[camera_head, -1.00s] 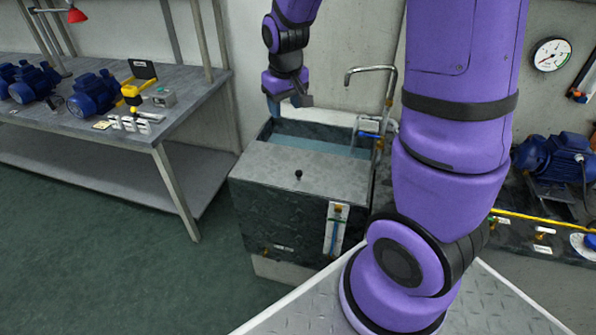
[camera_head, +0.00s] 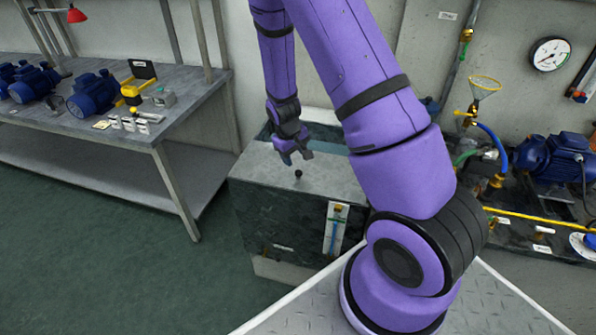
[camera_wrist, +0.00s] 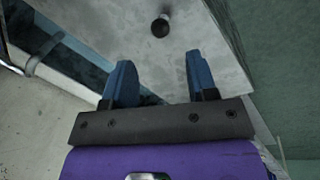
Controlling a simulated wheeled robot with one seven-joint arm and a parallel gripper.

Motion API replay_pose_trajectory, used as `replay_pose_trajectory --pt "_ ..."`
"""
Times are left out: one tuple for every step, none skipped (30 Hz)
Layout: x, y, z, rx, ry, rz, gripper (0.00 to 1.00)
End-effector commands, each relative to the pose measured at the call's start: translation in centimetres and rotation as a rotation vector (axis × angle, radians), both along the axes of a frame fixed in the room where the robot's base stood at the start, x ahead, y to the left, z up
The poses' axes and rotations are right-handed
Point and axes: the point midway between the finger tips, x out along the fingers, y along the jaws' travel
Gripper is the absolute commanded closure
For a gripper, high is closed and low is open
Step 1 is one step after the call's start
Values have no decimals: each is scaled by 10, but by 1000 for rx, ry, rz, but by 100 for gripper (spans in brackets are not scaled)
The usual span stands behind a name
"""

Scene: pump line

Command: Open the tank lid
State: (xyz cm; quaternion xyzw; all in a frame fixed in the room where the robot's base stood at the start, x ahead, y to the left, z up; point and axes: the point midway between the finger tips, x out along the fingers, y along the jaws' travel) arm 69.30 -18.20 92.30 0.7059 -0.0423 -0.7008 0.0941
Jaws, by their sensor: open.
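The tank (camera_head: 285,218) is a dark box with a grey flat lid (camera_head: 265,172) over its near part; a strip behind the lid is open. A small black knob (camera_head: 298,174) stands on the lid. My gripper (camera_head: 296,161) is just behind and above the knob, pointing down at the lid. In the wrist view my gripper (camera_wrist: 160,78) has its two blue fingers apart with nothing between them. The knob (camera_wrist: 160,26) lies beyond the fingertips there, in line with the gap and not touching. My arm hides the tank's right back part.
A workbench (camera_head: 150,142) with blue motors (camera_head: 92,95) stands at the left. A sight gauge (camera_head: 335,228) is on the tank front. Pipes, a yellow-rimmed funnel (camera_head: 485,83) and a blue pump (camera_head: 553,160) stand at the right. The floor left of the tank is clear.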

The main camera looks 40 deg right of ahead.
Motion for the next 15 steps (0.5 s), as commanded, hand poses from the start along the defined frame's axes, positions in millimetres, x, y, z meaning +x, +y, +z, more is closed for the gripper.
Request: replay_pose_trajectory --pt "-1 -2 -9 0 4 -2 47" --pt "0 -3 -15 0 4 -1 47" --pt "0 -4 -21 1 3 -1 47" --pt "0 -5 -26 1 4 -1 47" --pt "0 -6 -31 1 4 -1 47" --pt "0 -7 -37 1 3 -1 47" --pt "0 -8 -41 1 4 -1 47" --pt "0 -9 -46 1 4 -2 47" --pt "0 -10 -51 1 3 -2 47" --pt "0 -11 -55 1 3 -2 47" --pt "0 -11 -59 1 3 -2 47" --pt "1 -12 -62 0 2 -1 47" --pt "1 -13 -65 0 2 0 47" --pt "1 -13 -68 0 1 0 47" --pt "1 -14 -71 0 1 0 47"
